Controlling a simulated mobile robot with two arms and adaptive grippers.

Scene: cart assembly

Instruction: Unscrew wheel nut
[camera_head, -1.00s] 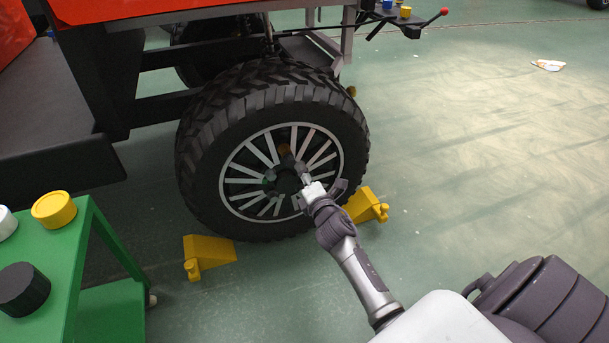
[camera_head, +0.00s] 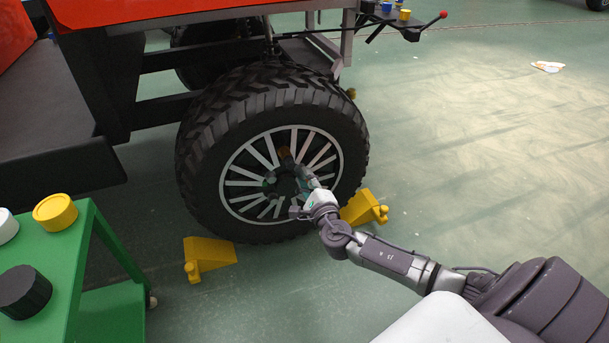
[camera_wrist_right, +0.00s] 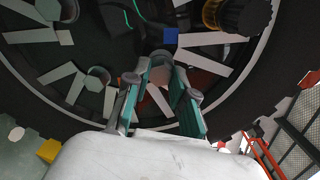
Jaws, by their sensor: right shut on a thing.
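The black wheel with silver spokes (camera_head: 240,183) is on the vehicle, left of centre in the head view. My right gripper (camera_head: 294,168) reaches its hub from the lower right. In the right wrist view the two fingers of the right gripper (camera_wrist_right: 162,78) are closed around a greyish wheel nut (camera_wrist_right: 160,98), partly hidden between them. Other nuts show around the hub, one grey (camera_wrist_right: 97,78) and one at the top left (camera_wrist_right: 48,10). An orange part (camera_wrist_right: 212,13) sits at the top of that view. My left gripper is out of view.
Yellow chocks stand on the floor left (camera_head: 208,255) and right (camera_head: 362,207) of the wheel. A green cart (camera_head: 60,270) with a yellow round piece (camera_head: 55,211) and a black one (camera_head: 24,291) is at lower left.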

